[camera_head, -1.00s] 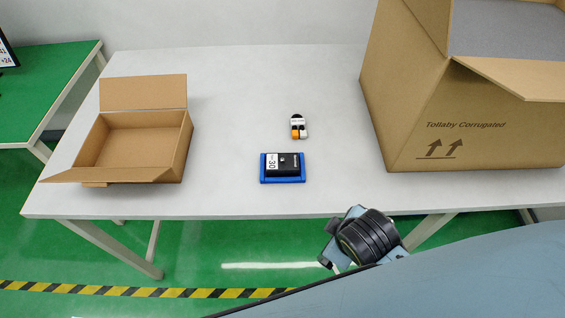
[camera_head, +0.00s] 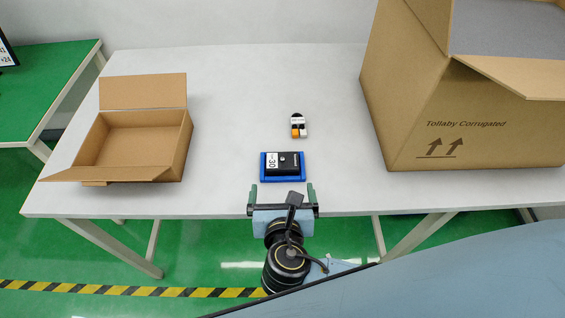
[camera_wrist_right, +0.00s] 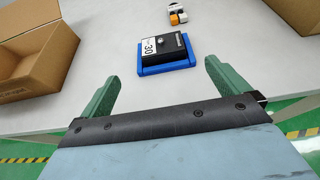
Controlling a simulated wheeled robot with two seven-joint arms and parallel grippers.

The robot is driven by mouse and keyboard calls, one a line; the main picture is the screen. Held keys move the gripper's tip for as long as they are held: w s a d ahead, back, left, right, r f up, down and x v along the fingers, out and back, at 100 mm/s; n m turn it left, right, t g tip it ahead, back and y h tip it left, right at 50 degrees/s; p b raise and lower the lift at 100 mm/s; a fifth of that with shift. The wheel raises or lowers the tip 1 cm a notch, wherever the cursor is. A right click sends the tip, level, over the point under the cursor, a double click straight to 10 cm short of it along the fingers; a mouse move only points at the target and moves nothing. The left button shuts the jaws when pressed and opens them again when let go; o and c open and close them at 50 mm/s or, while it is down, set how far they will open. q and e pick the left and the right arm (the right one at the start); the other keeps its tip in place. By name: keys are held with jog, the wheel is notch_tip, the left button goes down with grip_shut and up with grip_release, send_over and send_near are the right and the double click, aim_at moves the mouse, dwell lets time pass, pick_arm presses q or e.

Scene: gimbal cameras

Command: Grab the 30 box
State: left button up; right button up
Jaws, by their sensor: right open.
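The 30 box (camera_head: 284,164) is a small black box with a white label reading 30. It lies in a blue tray or base (camera_head: 283,181) near the front edge of the table. It also shows in the right wrist view (camera_wrist_right: 172,49), ahead of the fingers. My right gripper (camera_head: 282,190) is at the table's front edge, just in front of the box. Its two green fingers (camera_wrist_right: 162,78) are spread apart with nothing between them, not touching the box. My left gripper is not in view.
An open cardboard box (camera_head: 148,138) stands at the left of the table (camera_head: 235,110). A large cardboard carton (camera_head: 410,110) stands at the right. A small white, orange and black item (camera_head: 298,125) lies behind the 30 box. The table between the cartons is otherwise clear.

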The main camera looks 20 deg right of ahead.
aim_at(282, 163)
jog(key=b+x, duration=0.2)
jog(key=x, duration=1)
jog(key=shift+s+d+f, duration=0.1)
jog(key=c, duration=1.1)
